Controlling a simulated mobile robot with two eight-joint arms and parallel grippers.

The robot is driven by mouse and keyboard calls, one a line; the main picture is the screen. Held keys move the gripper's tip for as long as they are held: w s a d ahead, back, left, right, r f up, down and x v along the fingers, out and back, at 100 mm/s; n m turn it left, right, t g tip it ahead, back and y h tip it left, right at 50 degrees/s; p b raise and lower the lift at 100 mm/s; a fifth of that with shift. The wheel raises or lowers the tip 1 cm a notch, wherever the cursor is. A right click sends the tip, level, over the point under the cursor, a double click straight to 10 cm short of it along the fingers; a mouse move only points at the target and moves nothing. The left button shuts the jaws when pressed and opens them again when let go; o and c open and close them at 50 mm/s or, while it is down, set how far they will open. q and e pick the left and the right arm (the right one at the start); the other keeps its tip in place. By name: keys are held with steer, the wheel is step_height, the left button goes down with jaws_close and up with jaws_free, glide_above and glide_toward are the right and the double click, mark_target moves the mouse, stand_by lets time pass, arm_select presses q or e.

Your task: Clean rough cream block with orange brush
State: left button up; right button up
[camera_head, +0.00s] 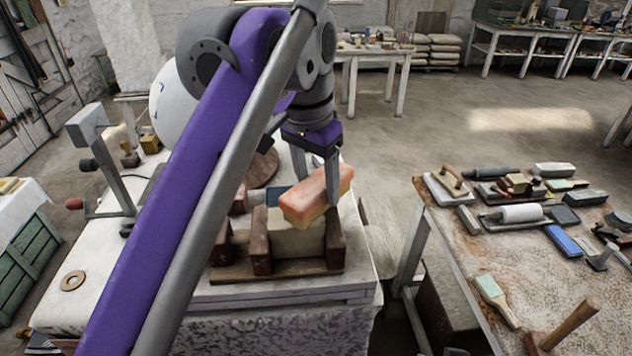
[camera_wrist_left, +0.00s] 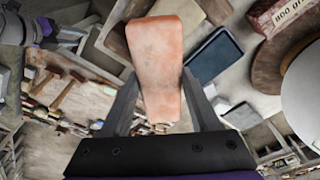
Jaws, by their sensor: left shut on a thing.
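The orange brush (camera_head: 316,193) is a worn orange block with a yellowish underside. My left gripper (camera_head: 320,172) is shut on it, with a finger on either side. In the left wrist view the orange brush (camera_wrist_left: 158,55) lies between the two fingers. The cream block (camera_head: 293,241) sits between dark brown wooden jaws on a wooden base, directly below the brush. The brush hides its top, so I cannot tell whether they touch.
The wooden holder (camera_head: 335,248) stands on a pale stone bench (camera_head: 235,287). A rusty-topped table (camera_head: 455,240) at the right carries rollers, blocks and brushes. A crank stand (camera_head: 108,165) is at the left. Open floor lies behind.

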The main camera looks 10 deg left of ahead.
mark_target(300, 195)
arm_select(q)
steer(key=shift+s+a, duration=0.35)
steer(key=shift+s, duration=0.3)
steer(key=shift+s+a, duration=0.3)
steer(key=shift+s, duration=0.35)
steer(key=shift+s+a, duration=0.35)
steer(key=shift+s, duration=0.3)
steer(key=shift+w, duration=0.15)
steer(key=shift+w+d, duration=0.35)
steer(key=shift+w, duration=0.3)
steer(key=shift+w+d, duration=0.4)
steer(key=shift+w, duration=0.25)
steer(key=shift+w+d, duration=0.35)
steer(key=shift+w, duration=0.3)
steer(key=shift+s, duration=0.1)
steer(key=shift+s+a+r, duration=0.3)
steer(key=shift+s+r, duration=0.05)
steer(key=shift+s, duration=0.15)
steer(key=shift+s+a+r, duration=0.3)
steer(key=shift+s+r, duration=0.05)
steer(key=shift+s, duration=0.15)
steer(key=shift+f, duration=0.75)
